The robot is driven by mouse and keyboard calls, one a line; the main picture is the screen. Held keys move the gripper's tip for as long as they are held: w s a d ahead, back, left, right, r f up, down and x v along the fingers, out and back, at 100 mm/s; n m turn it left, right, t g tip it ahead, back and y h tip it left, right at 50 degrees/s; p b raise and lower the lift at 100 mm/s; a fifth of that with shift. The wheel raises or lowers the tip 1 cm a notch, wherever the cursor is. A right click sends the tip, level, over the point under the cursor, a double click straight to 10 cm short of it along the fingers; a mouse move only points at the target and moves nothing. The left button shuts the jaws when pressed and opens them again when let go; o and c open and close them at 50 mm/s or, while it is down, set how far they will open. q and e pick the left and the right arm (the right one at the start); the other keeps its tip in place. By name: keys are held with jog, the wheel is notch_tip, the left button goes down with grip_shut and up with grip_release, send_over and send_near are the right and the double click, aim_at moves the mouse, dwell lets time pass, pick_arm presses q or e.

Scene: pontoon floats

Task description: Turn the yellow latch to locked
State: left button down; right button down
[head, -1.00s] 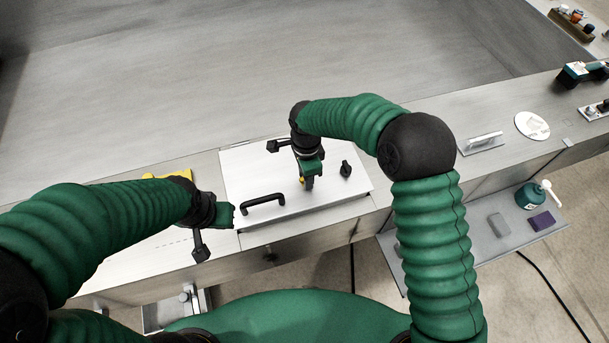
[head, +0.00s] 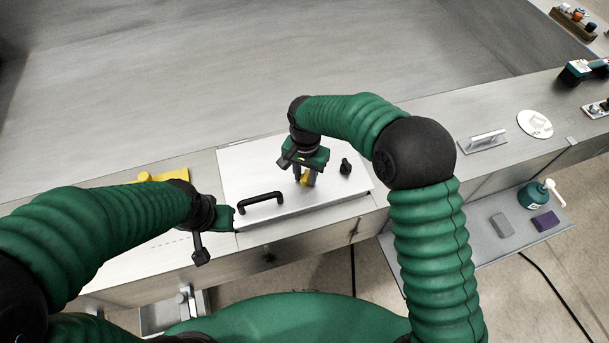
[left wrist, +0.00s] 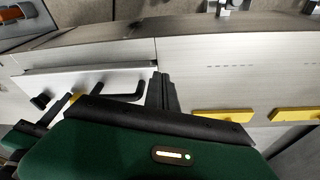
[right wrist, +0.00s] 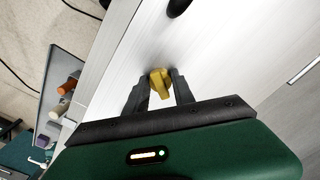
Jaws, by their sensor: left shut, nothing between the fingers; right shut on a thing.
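The yellow latch (right wrist: 159,82) stands on the white panel (head: 340,196) and sits between the fingers of my right gripper (right wrist: 158,88), which is shut on it. In the head view the latch (head: 306,178) shows partly between the right fingers (head: 305,180). In the left wrist view only a small yellow bit of it shows beside the panel. My left gripper (left wrist: 162,90) is shut and empty, left of the panel's black handle (head: 261,201) in the head view.
A black knob (head: 346,166) stands on the panel right of my right gripper. Yellow pieces (head: 168,175) lie left of the panel, partly behind my left arm. A trowel (head: 484,141) and a white disc (head: 535,124) lie farther right on the ledge.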

aim_at(305, 173)
jog(key=n, duration=0.4)
jog(key=shift+w+r+n, duration=0.15)
jog(key=shift+w+n, duration=0.1)
jog(key=shift+n, duration=0.05)
pick_arm(q)
jog(key=shift+d+f, duration=0.1)
jog(key=shift+f, duration=0.15)
pick_arm(e)
jog(key=shift+n, duration=1.9)
jog(key=c, duration=1.4)
grip_release()
jog(key=shift+c, duration=0.2)
pick_arm(q)
jog(key=shift+w, duration=0.25)
pick_arm(e)
jog(key=o, duration=0.4)
jog(key=shift+f, duration=0.2)
pick_arm(q)
jog(key=shift+f, duration=0.1)
pick_arm(e)
jog(key=shift+r+b, duration=0.3)
jog(key=shift+b, duration=0.05)
pick_arm(q)
notch_tip(305, 173, down, 3)
jog(key=b, duration=0.3)
jog(key=shift+s+f, duration=0.1)
jog(key=shift+f, duration=0.05)
pick_arm(e)
notch_tip(305, 173, up, 16)
jog(key=shift+w+r, duration=0.1)
